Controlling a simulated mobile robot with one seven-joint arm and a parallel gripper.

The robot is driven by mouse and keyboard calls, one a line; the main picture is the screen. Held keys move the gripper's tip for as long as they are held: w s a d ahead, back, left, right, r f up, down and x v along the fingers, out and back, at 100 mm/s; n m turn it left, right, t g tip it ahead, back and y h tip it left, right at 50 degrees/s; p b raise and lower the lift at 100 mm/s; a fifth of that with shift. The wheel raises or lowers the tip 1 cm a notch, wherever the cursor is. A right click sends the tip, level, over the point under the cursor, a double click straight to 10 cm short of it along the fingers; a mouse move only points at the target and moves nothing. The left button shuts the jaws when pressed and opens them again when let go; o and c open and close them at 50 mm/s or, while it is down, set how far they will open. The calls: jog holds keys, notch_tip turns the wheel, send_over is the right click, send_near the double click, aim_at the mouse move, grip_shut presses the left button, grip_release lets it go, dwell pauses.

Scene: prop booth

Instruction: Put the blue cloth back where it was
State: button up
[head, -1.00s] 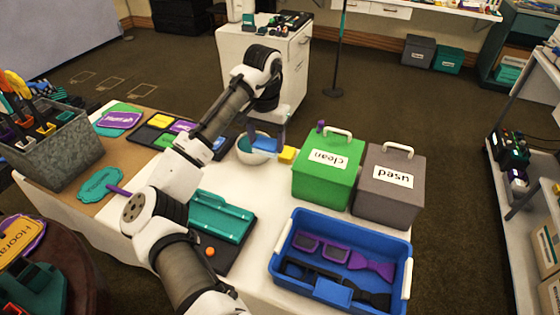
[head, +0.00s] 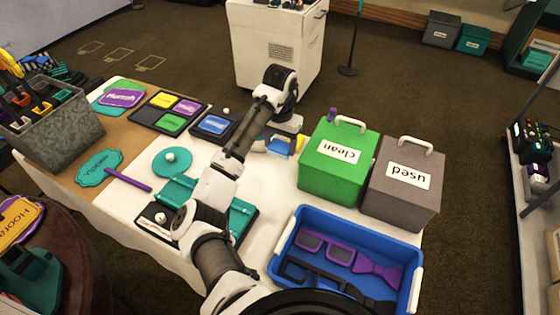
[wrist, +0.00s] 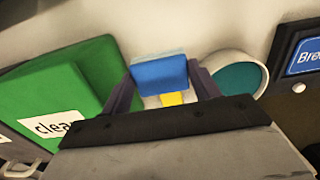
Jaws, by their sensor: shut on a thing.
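The blue cloth (head: 279,145) is a small folded pad with a lighter blue layer on it. My gripper (wrist: 160,84) is shut on it, with one finger at each side in the wrist view, where the cloth (wrist: 160,75) fills the gap. In the head view my gripper is just left of the green clean box (head: 337,163). A yellow block (head: 300,143) is close beside the cloth; it partly shows below the cloth in the wrist view (wrist: 172,98). Whether the cloth touches anything below is unclear.
A white bowl, teal inside (wrist: 238,78), stands right of my gripper in the wrist view. A blue tub (head: 290,236) holds purple and black props. A teal lid-like disc (head: 165,168) lies left of my arm.

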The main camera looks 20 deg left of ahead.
aim_at(280, 146)
notch_tip(280, 146, down, 8)
jog(key=shift+r+b, duration=0.1)
jog(key=shift+b, duration=0.55)
jog(key=o, duration=0.9)
jog(key=shift+o, duration=0.2)
notch_tip(280, 146, up, 12)
jog(key=shift+r+p, duration=0.1)
jog(key=shift+p, duration=0.75)
